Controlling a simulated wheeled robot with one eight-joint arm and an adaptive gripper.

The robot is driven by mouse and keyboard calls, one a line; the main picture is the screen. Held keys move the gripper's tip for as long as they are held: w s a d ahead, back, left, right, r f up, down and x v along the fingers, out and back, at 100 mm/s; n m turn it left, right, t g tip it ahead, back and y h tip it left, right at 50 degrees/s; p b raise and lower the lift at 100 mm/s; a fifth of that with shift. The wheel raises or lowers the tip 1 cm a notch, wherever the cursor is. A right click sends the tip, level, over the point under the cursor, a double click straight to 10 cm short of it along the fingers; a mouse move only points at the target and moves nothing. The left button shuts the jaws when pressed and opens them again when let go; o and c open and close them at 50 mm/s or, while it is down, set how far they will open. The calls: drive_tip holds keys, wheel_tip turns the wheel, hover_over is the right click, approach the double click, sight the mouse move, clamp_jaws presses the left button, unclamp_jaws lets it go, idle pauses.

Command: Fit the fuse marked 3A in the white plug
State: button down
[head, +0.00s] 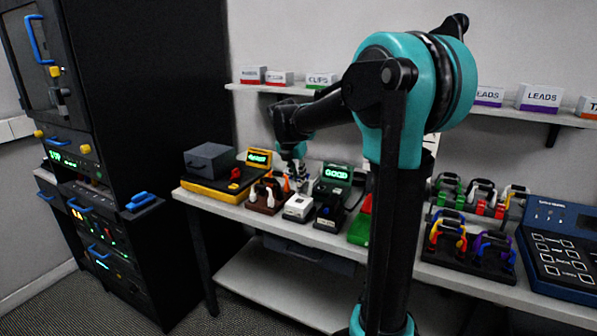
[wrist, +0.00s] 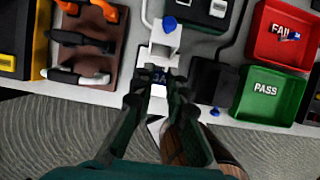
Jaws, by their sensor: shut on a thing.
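My gripper (wrist: 160,86) is shut on a small fuse (wrist: 160,77) with blue marking that looks like 3A upside down. The fingers hide most of it. A white block, which looks like the white plug (wrist: 165,43), shows just beyond the fingertips in the wrist view, with a blue knob on it. More white shows between and below the fingers. I cannot tell whether the fuse touches it. In the head view the white plug (head: 298,207) sits near the bench's front edge, below my gripper (head: 296,180).
A brown rack (wrist: 92,45) with orange, black and white leads stands left. The red FAIL tray (wrist: 262,45) holds a small blue-and-white piece; the green PASS tray (wrist: 265,108) looks empty. A blue piece (wrist: 214,111) lies near the bench edge. A GOOD display (head: 336,174) stands behind.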

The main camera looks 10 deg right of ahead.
sight(298, 186)
drive_tip(key=shift+f, duration=2.45)
drive_tip(key=shift+f, duration=0.9)
idle(0.6)
drive_tip(key=c, duration=1.4)
unclamp_jaws()
drive_tip(key=shift+c, duration=0.2)
drive_tip(key=shift+o, duration=0.5)
drive_tip(key=o, duration=0.5)
drive_tip(key=shift+c, duration=0.2)
drive_tip(key=shift+r, duration=0.1)
drive_tip(key=shift+r, duration=3.9)
